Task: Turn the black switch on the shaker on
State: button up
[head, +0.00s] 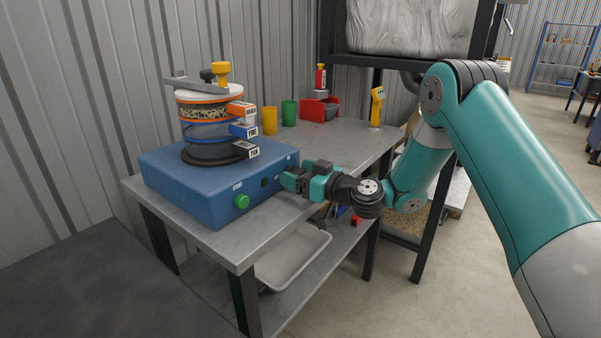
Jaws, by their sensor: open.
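The shaker (185,195) is a blue box on the metal table, with a clamped stack of sieves (208,125) on top. Its front face carries a green knob (241,201) and, to the right of it, a small dark spot that looks like the black switch (265,181). I cannot tell the switch's position. My gripper (289,181) is open, just right of the dark spot, with its fingers pointing at the front face near its right end. I cannot tell whether the fingertips touch the box.
The metal table (340,150) also bears a yellow cup (269,121), a green cup (289,112), a red scoop-like bin (318,110) and a yellow handheld device (376,106). A pale tray (292,258) lies on the lower shelf. The floor at the right front is clear.

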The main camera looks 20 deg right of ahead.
jog(key=c, duration=0.9)
jog(key=shift+f+m+b, duration=0.1)
jog(key=shift+m+b, duration=0.3)
jog(key=shift+m, duration=0.1)
jog(key=shift+c, duration=0.2)
jog(key=shift+d+m, duration=0.1)
jog(key=shift+m, duration=0.9)
jog(key=o, duration=0.9)
jog(key=shift+o, duration=0.2)
jog(key=b+v, duration=1.4)
jog(key=v, duration=0.3)
jog(key=shift+s, duration=0.15)
